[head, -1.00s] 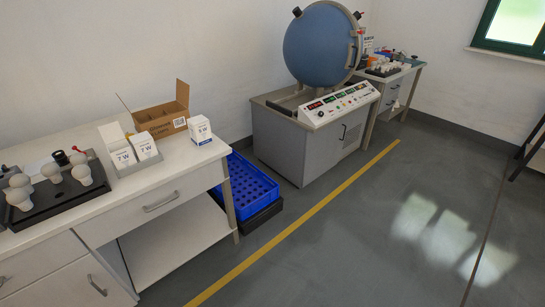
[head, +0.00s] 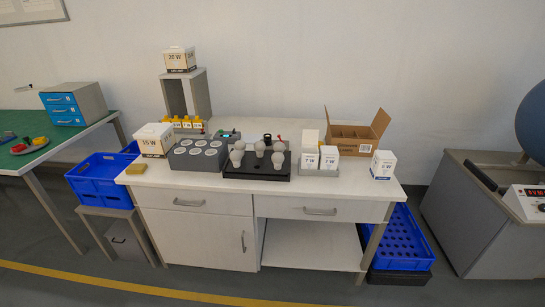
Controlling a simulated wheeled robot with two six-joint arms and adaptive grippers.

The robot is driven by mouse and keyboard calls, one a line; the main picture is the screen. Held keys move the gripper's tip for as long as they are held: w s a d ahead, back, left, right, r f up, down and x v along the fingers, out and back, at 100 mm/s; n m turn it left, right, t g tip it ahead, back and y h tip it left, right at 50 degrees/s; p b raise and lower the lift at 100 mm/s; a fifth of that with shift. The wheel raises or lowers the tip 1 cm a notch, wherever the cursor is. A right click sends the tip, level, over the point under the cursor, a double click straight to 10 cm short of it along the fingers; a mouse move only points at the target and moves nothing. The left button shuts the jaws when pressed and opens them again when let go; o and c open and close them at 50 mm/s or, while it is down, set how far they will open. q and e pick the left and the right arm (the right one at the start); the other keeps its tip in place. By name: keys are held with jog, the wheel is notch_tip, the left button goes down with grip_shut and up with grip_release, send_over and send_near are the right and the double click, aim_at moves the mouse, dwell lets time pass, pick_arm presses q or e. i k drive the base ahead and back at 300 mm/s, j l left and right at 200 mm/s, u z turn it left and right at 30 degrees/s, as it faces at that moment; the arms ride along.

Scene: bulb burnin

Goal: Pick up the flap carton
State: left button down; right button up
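A brown cardboard box (head: 351,147) with raised flaps and inner dividers stands open at the back right of the white bench (head: 230,188). In front of it, two small white 7 W cartons (head: 329,158) stand in a grey holder, with a taller white piece (head: 309,138) behind the left one. A separate white 5 W carton (head: 382,165) stands at the bench's right corner. I cannot tell for certain which of these is the flap carton. Neither gripper is in view.
Bulbs stand on a black tray (head: 257,172), left of the cartons. A grey socket block (head: 197,156), a 15 W carton (head: 154,139) and a shelf with a 20 W carton (head: 180,60) are further left. Blue crates (head: 101,179) flank the bench. The floor in front is clear.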

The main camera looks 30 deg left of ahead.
aim_at(326, 162)
jog(key=u, duration=0.4)
jog(key=i+l+u, duration=0.1)
jog(key=u, duration=0.3)
jog(key=l+u, duration=0.25)
jog(key=u, duration=0.15)
jog(key=i+l+u, duration=0.1)
jog(key=u, duration=0.3)
jog(key=l+u, duration=0.4)
